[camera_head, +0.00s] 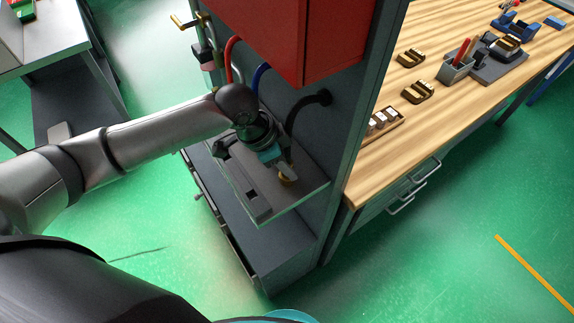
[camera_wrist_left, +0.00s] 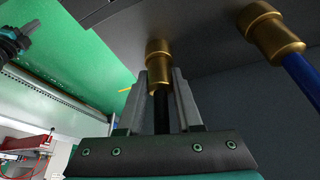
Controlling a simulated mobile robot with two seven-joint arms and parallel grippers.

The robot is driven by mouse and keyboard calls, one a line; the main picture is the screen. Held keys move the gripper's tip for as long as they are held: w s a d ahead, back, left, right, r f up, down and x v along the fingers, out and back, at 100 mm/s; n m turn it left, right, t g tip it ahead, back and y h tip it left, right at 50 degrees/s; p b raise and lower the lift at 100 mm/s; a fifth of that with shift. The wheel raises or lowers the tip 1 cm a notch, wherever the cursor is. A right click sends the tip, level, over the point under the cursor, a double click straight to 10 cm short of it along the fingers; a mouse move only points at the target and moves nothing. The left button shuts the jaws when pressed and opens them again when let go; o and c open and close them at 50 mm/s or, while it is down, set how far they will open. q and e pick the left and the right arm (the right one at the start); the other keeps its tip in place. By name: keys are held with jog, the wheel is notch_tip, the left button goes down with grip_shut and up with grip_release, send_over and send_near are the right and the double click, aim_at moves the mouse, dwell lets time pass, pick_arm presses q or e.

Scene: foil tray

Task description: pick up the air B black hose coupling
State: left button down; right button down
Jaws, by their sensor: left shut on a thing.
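The black hose coupling has a brass end that shows in the wrist view (camera_wrist_left: 158,62) and in the head view (camera_head: 287,177), with a black hose (camera_wrist_left: 162,112) running into it. My left gripper (camera_head: 282,160) is shut on it, over the shelf of the dark panel. In the wrist view the two grey fingers of the left gripper (camera_wrist_left: 162,88) stand on either side of the black hose, just by the brass end. Parts of the grip are hidden by the brass end.
A blue-hose coupling (camera_wrist_left: 275,36) hangs close beside the held one. Red (camera_head: 231,60) and blue (camera_head: 261,76) hoses hang beside the gripper, under a red cabinet (camera_head: 305,40). A wooden workbench (camera_head: 465,92) stands right of the panel. Green floor is clear in front.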

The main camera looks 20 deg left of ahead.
pick_arm(q)
jog(key=shift+w+r, duration=0.1)
jog(key=shift+r, duration=0.35)
jog(key=v, duration=0.2)
jog(key=shift+r, duration=0.4)
jog(key=s+a+r+p, duration=0.1)
jog(key=s+a, duration=0.4)
jog(key=a, duration=0.2)
jog(key=s+a+r+p, duration=0.1)
jog(key=s+a, duration=0.4)
jog(key=a, duration=0.2)
dwell(0.5)
jog(key=shift+a+r+p, duration=0.1)
jog(key=shift+a+p, duration=0.05)
jog(key=shift+p, duration=0.15)
jog(key=shift+w, duration=0.1)
